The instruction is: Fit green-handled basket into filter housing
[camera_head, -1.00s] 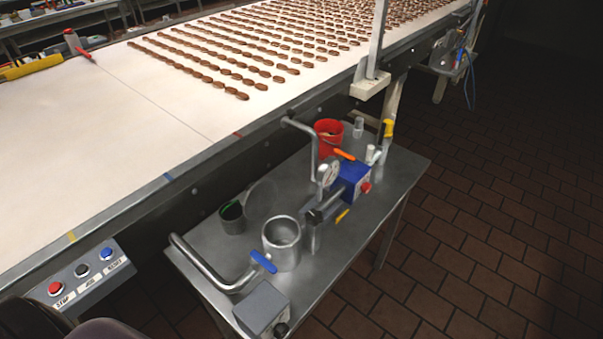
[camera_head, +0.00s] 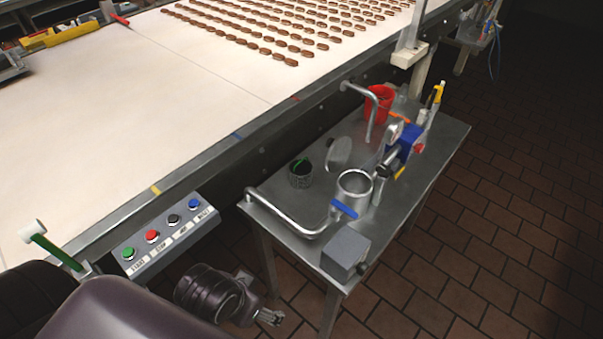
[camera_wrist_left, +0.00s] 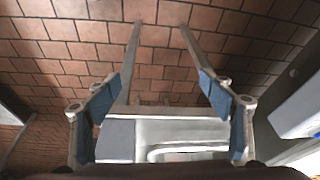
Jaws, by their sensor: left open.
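The dark basket with a green handle (camera_head: 300,175) stands on the metal side table, left of the filter housing. The filter housing (camera_head: 354,190) is an open-topped steel cylinder with a blue lever on its near side. A round metal lid (camera_head: 340,152) stands tilted behind them. My left gripper (camera_wrist_left: 158,88) is open and empty in the left wrist view, with blue-padded fingers spread above the floor and the table. In the head view, a dark arm part of mine shows low, left of the table, apart from basket and housing. My right gripper is not in view.
A curved pipe (camera_head: 285,215) and a grey box (camera_head: 345,252) line the table's near left side. A gauge, blue pump block (camera_head: 410,142) and red bucket (camera_head: 379,103) stand further back. The conveyor (camera_head: 190,110) and button panel (camera_head: 165,238) border the left.

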